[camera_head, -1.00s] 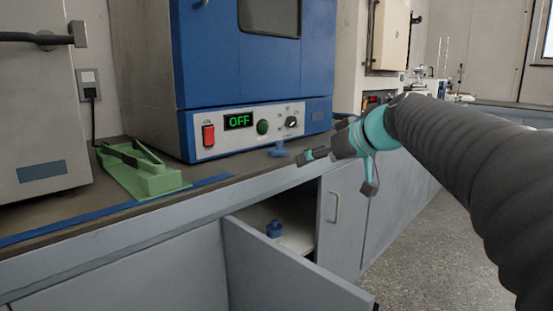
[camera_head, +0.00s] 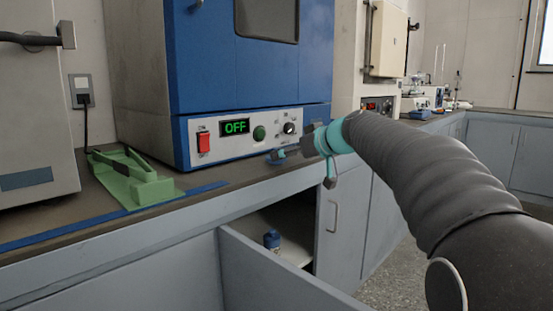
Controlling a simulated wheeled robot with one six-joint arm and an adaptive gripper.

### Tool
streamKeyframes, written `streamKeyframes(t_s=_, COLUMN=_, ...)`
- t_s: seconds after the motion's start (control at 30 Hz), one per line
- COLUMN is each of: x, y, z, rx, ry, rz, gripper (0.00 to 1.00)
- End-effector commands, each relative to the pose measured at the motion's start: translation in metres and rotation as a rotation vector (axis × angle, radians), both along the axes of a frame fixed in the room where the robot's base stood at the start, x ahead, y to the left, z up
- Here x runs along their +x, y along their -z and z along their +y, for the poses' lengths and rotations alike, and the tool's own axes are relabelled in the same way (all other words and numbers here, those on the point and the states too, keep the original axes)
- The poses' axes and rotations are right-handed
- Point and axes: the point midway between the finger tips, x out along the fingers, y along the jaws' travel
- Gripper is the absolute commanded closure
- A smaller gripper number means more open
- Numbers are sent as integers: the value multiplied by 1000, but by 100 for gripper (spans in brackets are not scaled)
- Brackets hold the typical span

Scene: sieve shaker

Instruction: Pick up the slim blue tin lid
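A small blue piece (camera_head: 272,158) lies on the counter in front of the blue oven, near its lower right corner. It looks like the slim blue tin lid, but it is small and partly hidden by my gripper. My gripper (camera_head: 304,169) is open, with its fingers spread wide. One finger reaches left beside the blue piece and the other hangs down over the counter's front edge. I cannot tell whether the near finger touches the piece.
A blue-topped container (camera_head: 271,241) stands inside the open cabinet below. The open cabinet door (camera_head: 270,275) juts out in front. A green holder (camera_head: 135,180) stands on the counter to the left. The blue oven (camera_head: 245,70) reads OFF and stands close behind my gripper.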

Motion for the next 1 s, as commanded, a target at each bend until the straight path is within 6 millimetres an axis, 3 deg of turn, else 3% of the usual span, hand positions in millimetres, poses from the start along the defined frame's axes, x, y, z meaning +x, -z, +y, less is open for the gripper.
streamKeyframes(t_s=0.4, x=32, y=12, z=33, rx=-1, ry=0, rz=2, gripper=7)
streamKeyframes(t_s=0.67, x=35, y=13, z=35, rx=0, ry=1, rz=1, gripper=7)
streamKeyframes(t_s=0.9, x=35, y=13, z=35, rx=-1, ry=1, rz=2, gripper=61)
streamKeyframes(t_s=1.0, x=34, y=13, z=35, rx=0, ry=1, rz=1, gripper=61)
